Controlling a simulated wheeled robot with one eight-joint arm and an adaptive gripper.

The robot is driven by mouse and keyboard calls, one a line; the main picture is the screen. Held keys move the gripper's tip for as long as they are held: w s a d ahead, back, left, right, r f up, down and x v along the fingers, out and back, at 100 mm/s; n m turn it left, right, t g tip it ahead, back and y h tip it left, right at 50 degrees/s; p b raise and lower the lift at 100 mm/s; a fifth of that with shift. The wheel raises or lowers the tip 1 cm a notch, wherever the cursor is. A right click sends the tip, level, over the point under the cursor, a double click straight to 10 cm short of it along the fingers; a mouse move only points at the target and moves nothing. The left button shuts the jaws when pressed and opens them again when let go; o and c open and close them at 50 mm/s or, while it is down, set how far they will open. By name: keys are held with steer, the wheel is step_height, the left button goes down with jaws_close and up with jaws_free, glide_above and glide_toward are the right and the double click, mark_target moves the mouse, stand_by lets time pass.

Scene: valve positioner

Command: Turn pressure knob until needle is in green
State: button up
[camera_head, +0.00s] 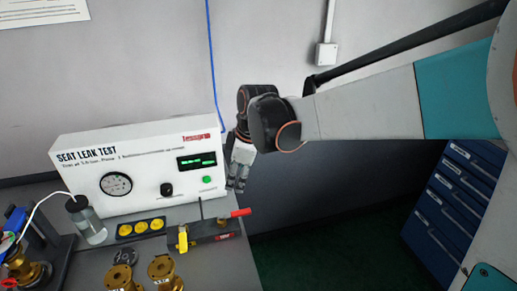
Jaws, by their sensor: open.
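The white seat leak test box (135,148) stands on the bench at the left. Its round gauge (116,184) is on the front face; the needle and any green zone are too small to make out. A black knob (166,189) sits right of the gauge, low on the panel. My gripper (238,187) hangs pointing down beside the box's right end, apart from the knob. It is open and I see nothing in it.
A green button (207,179) and display (197,162) are on the panel. A clamp fixture with a red handle (240,212), brass parts (165,270) and a clear bottle (88,222) stand in front. Blue drawers (455,210) stand at right.

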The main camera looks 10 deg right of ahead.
steer(key=shift+s+d+r+m, duration=0.4)
steer(key=shift+s+r+m, duration=0.1)
steer(key=shift+s+m, duration=0.1)
steer(key=shift+s+d+r+m, duration=0.35)
steer(key=shift+s+r+m, duration=0.1)
steer(key=shift+s+m, duration=0.1)
